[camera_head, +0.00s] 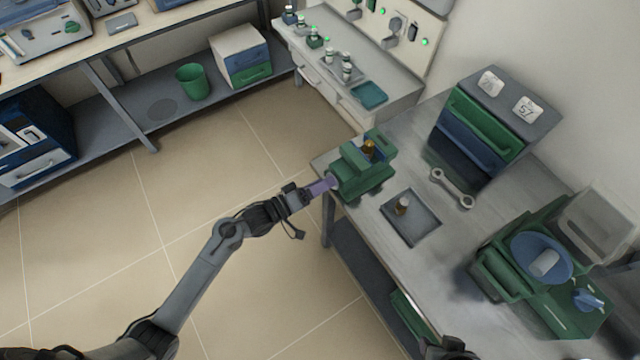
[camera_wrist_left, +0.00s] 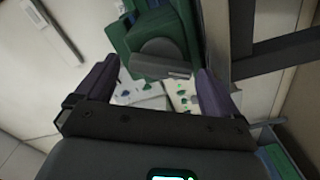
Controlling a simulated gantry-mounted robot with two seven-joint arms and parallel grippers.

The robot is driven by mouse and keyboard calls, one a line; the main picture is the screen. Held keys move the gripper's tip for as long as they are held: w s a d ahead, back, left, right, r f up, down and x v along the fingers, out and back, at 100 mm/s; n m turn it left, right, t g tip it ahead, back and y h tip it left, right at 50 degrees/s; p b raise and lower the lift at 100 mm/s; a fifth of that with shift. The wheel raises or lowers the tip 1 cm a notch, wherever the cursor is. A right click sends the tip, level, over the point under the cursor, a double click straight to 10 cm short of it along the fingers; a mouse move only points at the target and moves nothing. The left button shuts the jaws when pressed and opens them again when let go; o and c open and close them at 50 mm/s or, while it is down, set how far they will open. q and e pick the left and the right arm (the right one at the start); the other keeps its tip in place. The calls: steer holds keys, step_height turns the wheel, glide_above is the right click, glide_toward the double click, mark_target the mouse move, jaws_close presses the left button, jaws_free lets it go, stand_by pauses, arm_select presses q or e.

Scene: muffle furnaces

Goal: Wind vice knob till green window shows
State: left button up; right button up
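The green vice (camera_head: 362,178) stands at the near-left corner of the right-hand bench, with an amber piece (camera_head: 369,147) in its top. My left gripper (camera_head: 328,185), with purple fingers, is at the vice's left end. In the left wrist view, the grey knob (camera_wrist_left: 160,67) of the vice (camera_wrist_left: 150,25) sits between the two fingers. The fingers are apart, with a gap showing on each side of the knob. I cannot make out an indicator window on the vice. A dark part at the bottom edge may be my right arm; its fingers do not show clearly.
On the bench are a grey tray (camera_head: 411,222) with a small vial, a wrench (camera_head: 452,188), a green and blue drawer unit (camera_head: 490,125) and a green machine with a blue bowl (camera_head: 541,257). The floor left of the bench is clear around my left arm.

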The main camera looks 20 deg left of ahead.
arm_select(q)
steer(key=c, duration=0.9)
steer(key=shift+c, duration=0.2)
steer(key=shift+m, duration=0.3)
